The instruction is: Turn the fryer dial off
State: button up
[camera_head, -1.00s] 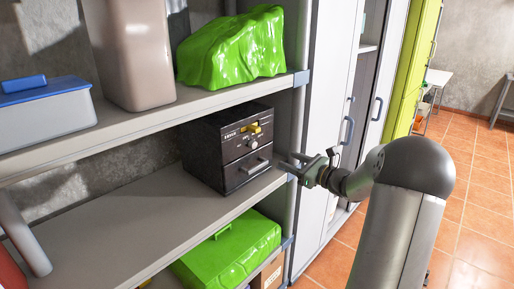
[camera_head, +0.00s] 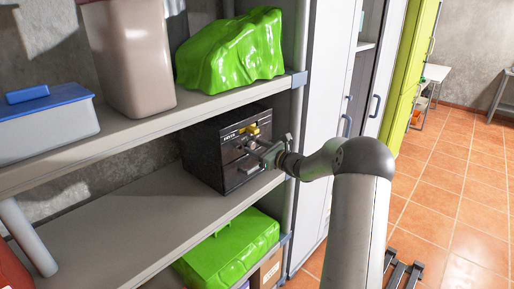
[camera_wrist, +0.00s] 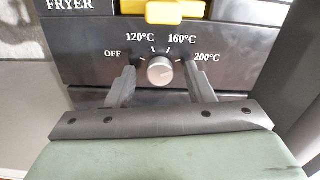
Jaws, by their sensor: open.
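The black fryer (camera_head: 208,153) sits on the middle shelf in the head view, its front facing my arm. In the wrist view, its panel (camera_wrist: 230,40) reads FRYER, with marks for OFF, 120°C, 160°C and 200°C. The silver round dial (camera_wrist: 160,71) is at the panel's middle; its white pointer line seems to point up and left, but its exact setting is hard to tell. My gripper (camera_wrist: 160,82) is open, with one finger on each side of the dial and gaps visible. In the head view my gripper (camera_head: 268,155) is at the fryer front and hides the dial.
A yellow part (camera_wrist: 175,11) juts from the fryer above the dial. The upper shelf (camera_head: 150,118) holds a green covered object (camera_head: 230,50), a beige bin (camera_head: 125,55) and a blue-lidded box (camera_head: 45,120). A shelf post (camera_head: 299,100) stands right of the fryer.

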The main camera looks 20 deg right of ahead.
jog(key=c, duration=1)
jog(key=shift+f+b, duration=0.15)
jog(key=shift+b, duration=0.3)
